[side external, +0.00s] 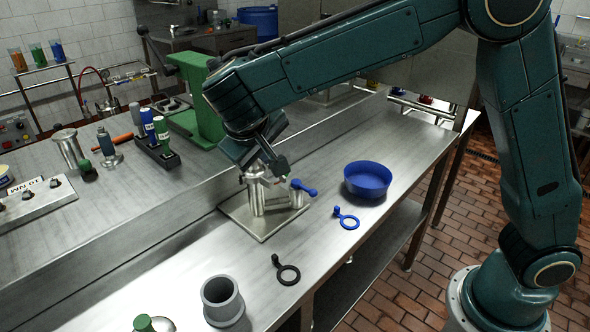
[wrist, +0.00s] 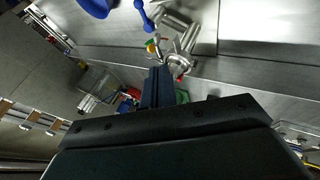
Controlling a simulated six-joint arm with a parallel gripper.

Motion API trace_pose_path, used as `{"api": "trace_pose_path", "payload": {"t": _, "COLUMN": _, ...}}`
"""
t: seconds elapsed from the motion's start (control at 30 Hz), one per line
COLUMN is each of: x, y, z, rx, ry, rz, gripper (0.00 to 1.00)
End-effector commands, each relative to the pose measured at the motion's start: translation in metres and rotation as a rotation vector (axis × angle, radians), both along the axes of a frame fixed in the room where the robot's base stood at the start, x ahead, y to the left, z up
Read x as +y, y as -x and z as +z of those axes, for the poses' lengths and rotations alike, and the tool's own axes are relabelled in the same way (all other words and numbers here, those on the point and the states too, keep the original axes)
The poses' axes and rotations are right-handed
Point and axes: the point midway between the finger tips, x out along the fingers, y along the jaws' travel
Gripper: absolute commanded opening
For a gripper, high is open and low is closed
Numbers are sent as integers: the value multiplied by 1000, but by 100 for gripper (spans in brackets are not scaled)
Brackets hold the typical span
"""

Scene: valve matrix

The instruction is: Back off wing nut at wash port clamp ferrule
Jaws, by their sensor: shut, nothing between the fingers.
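A steel valve assembly (side external: 258,197) with pipe stubs stands on a square metal plate (side external: 238,217) on the bench. A blue lever handle (side external: 304,187) sticks out on its right; it also shows in the wrist view (wrist: 144,14). In the wrist view a round steel clamp (wrist: 180,62) is at the end of a pipe, with small yellow and red parts near it. I cannot make out the wing nut clearly. My gripper (side external: 279,172) is shut and empty, just above the assembly. In the wrist view its fingertips (wrist: 158,72) are close to the clamp; contact cannot be told.
A blue bowl (side external: 368,179) stands right of the plate. A green stand (side external: 197,97) rises behind, beside a bottle rack (side external: 157,150).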

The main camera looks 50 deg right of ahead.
Motion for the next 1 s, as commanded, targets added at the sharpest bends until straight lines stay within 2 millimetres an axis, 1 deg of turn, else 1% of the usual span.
{"api": "trace_pose_path", "payload": {"t": 0.03, "x": 4, "y": 1, "z": 5, "rx": -3, "ry": -1, "rz": 1, "gripper": 0}}
{"api": "trace_pose_path", "payload": {"t": 0.13, "x": 8, "y": 4, "z": 12, "rx": -2, "ry": -1, "rz": 1, "gripper": 0}}
{"api": "trace_pose_path", "payload": {"t": 0.37, "x": 11, "y": 7, "z": 17, "rx": -1, "ry": -1, "rz": 1, "gripper": 0}}
{"api": "trace_pose_path", "payload": {"t": 0.5, "x": 11, "y": 6, "z": 16, "rx": 2, "ry": -5, "rz": -1, "gripper": 28}}
{"api": "trace_pose_path", "payload": {"t": 0.67, "x": 8, "y": 0, "z": 13, "rx": 22, "ry": -46, "rz": -9, "gripper": 28}}
{"api": "trace_pose_path", "payload": {"t": 0.87, "x": -1, "y": -16, "z": 6, "rx": 79, "ry": -161, "rz": -21, "gripper": 28}}
{"api": "trace_pose_path", "payload": {"t": 1.0, "x": -12, "y": -29, "z": 4, "rx": 133, "ry": -266, "rz": -27, "gripper": 28}}
